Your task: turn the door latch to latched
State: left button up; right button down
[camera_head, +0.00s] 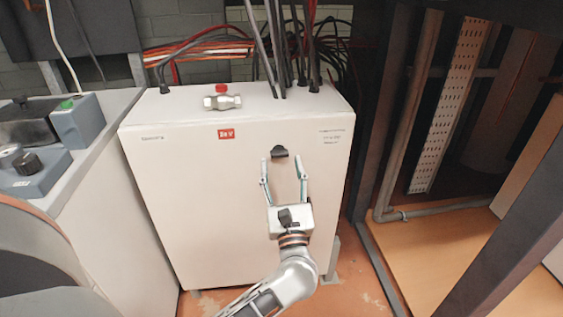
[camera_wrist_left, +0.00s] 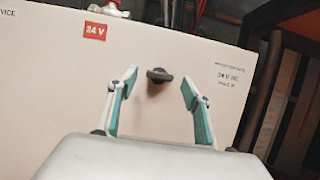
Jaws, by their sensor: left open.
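The door latch (camera_head: 279,152) is a small black knob on the front of the white cabinet (camera_head: 200,190), near its top right. It also shows in the left wrist view (camera_wrist_left: 158,75), where its grip looks roughly level. My left gripper (camera_head: 284,163) is open in front of the cabinet, just below the latch in the head view. In the left wrist view the two teal-edged fingers of the left gripper (camera_wrist_left: 159,76) stand on either side of the latch, with clear gaps. The gripper does not seem to touch it. My right gripper is not in view.
A valve with a red cap (camera_head: 222,97) lies on the cabinet top. Cables (camera_head: 290,50) rise from the top at the back right. A red 24 V label (camera_head: 226,134) is left of the latch. A grey-blue device (camera_head: 75,122) stands on the left unit.

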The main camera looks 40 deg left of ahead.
aim_at(273, 149)
pick_arm(q)
jog(key=shift+x, duration=1.15)
jog(key=c, duration=1.1)
